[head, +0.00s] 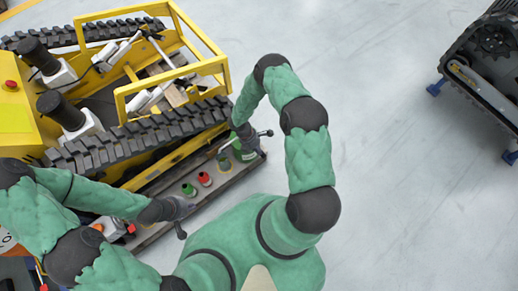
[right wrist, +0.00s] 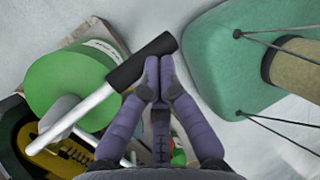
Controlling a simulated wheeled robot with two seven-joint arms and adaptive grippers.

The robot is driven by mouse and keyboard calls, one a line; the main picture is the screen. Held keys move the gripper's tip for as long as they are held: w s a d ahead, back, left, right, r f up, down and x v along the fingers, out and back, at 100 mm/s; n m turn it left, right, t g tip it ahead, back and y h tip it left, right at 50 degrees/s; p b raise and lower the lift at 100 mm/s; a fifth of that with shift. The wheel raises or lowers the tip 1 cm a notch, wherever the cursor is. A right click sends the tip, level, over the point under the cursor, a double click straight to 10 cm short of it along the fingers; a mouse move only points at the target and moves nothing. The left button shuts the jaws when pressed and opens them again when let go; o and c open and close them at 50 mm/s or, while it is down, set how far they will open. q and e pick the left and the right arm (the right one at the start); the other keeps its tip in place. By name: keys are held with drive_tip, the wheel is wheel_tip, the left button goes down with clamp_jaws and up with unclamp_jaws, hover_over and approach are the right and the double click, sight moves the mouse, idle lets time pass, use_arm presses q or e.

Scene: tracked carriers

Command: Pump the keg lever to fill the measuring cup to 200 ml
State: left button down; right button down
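The green keg (right wrist: 62,92) with a pale label is at the left of the right wrist view. Its pump lever (right wrist: 80,117) is a pale bar with a black grip (right wrist: 141,61). In the head view the keg (head: 245,154) stands at the far end of a grey platform. My right gripper (right wrist: 158,72) has its fingertips together beside the black grip, with nothing visible between them. Whether they touch the grip is unclear. My left gripper (head: 184,208) is low over the platform's near part; its fingers are too small to read. I cannot make out the measuring cup.
A yellow tracked carrier (head: 135,105) fills the upper left. A red container (head: 205,179) and a green one (head: 189,189) stand on the platform (head: 222,185) between my grippers. A dark tracked machine (head: 485,75) is at upper right. The floor between is clear.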

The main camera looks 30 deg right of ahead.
wheel_tip(320, 180, up, 13)
drive_tip(key=s+a+p, duration=0.2)
drive_tip(key=p, duration=0.3)
drive_tip(key=shift+s, duration=0.15)
drive_tip(key=shift+a+r, duration=0.1)
idle(1.0)
